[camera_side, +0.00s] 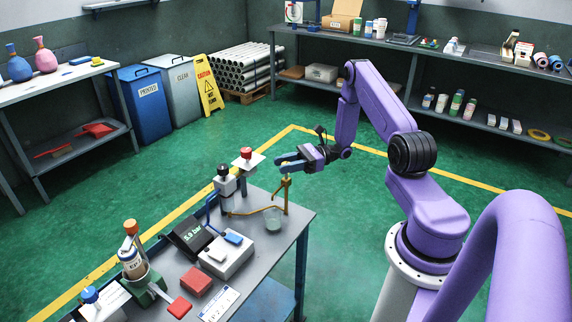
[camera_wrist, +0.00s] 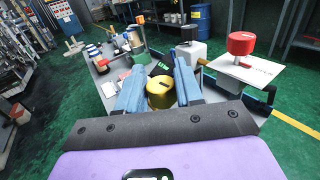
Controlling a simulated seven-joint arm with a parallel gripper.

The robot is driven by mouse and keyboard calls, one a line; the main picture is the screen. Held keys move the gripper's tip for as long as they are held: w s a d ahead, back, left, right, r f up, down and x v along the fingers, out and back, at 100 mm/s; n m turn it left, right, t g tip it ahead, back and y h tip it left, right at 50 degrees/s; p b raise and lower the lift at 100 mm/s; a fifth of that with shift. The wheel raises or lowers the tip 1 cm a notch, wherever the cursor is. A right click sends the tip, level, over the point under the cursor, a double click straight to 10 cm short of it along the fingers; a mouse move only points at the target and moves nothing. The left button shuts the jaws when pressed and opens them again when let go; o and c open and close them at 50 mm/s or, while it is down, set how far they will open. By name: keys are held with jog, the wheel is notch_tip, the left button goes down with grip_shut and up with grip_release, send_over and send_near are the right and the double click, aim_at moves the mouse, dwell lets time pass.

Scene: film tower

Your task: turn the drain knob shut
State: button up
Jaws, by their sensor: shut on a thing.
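A yellow round knob (camera_wrist: 159,97) with a dark mark on its top sits between the blue fingers of my gripper (camera_wrist: 158,84) in the wrist view. The fingers are shut on its sides. In the side view my gripper (camera_side: 283,166) reaches level from the right to the top of a brass drain tap (camera_side: 286,192) at the bench's far right corner. The knob is largely hidden there by the fingers. A clear beaker (camera_side: 273,219) stands by the foot of the tap.
A red knob (camera_side: 246,153) with a white plate and a black knob (camera_side: 223,170) stand close to my gripper.

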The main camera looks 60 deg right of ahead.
jog(key=n+g+y, duration=0.1)
jog(key=n+g, duration=0.1)
jog(key=g, duration=0.1)
jog(key=n+g+y, duration=0.1)
jog(key=n+g, duration=0.1)
jog(key=g, duration=0.1)
jog(key=shift+f+n+g+y, duration=0.1)
jog(key=shift+n+g+y, duration=0.2)
jog(key=shift+n+g, duration=1.6)
jog(key=shift+g, duration=0.9)
jog(key=shift+n+g, duration=0.3)
jog(key=shift+g, duration=0.2)
jog(key=o, duration=0.9)
jog(key=shift+o, duration=0.2)
